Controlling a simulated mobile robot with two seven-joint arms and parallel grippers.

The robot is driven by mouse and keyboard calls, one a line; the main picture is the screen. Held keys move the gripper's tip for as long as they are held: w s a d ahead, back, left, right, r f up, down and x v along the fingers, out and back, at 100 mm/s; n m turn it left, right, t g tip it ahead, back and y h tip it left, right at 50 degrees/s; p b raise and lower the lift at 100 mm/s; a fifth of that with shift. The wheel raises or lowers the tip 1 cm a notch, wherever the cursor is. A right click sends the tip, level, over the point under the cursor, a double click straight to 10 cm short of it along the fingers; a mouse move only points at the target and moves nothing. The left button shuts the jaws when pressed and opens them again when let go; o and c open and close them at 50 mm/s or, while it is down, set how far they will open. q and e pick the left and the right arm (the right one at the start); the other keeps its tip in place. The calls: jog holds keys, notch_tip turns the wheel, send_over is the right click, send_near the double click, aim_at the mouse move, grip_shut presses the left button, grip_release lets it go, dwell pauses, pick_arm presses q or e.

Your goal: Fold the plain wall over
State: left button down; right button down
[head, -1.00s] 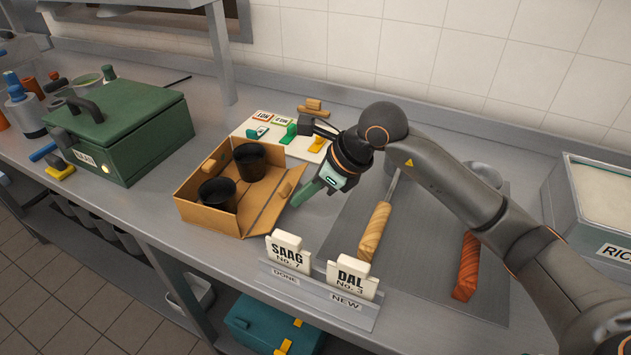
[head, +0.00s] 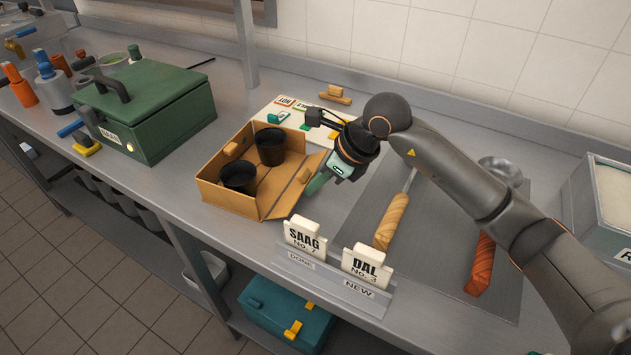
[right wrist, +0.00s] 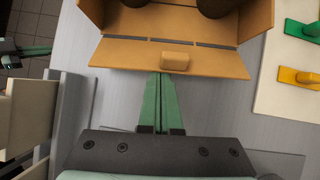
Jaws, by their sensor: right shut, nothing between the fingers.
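An open brown box (head: 228,203) stands on the counter with two black pots (head: 239,176) (head: 270,146) inside. One wall with a small tab (head: 231,149) stands up on the left. The right flap (head: 300,183), with slots along its fold and another tab, leans outward. I cannot tell which wall is the plain one. My right gripper (head: 311,191) is shut and empty at this flap's outer edge. In the right wrist view its green fingertips (right wrist: 160,76) meet the flap's edge (right wrist: 115,57); contact is unclear. What looks like my left gripper (right wrist: 48,49) is at the left there, its jaw state unclear.
A green lidded box (head: 150,115) is at the left. A white board (head: 300,120) with coloured pieces lies behind.

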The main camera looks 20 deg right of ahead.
aim_at(288, 188)
jog(key=shift+w+a+r+g+h+p, duration=0.2)
jog(key=shift+r+g+h+p, duration=0.1)
jog(key=shift+r+h+p, duration=0.25)
jog(key=shift+w+a+r+g+h+p, duration=0.25)
jog(key=shift+r+g+h+p, duration=0.2)
jog(key=shift+p, duration=0.3)
jog(key=shift+w+a+r+b, duration=0.25)
jog(key=shift+w+a+b, duration=0.15)
jog(key=shift+a, duration=0.2)
jog(key=shift+w+a+r+b, duration=0.25)
jog(key=shift+w+a, duration=0.3)
jog(key=shift+a, duration=0.1)
jog(key=shift+w+a+r+b, duration=0.25)
jog(key=shift+w+a+b, duration=0.15)
jog(key=shift+a, duration=0.2)
jog(key=shift+w, duration=0.1)
jog(key=shift+r, duration=0.15)
jog(key=shift+r+p, duration=0.5)
jog(key=shift+r, duration=0.2)
jog(key=shift+r, duration=0.15)
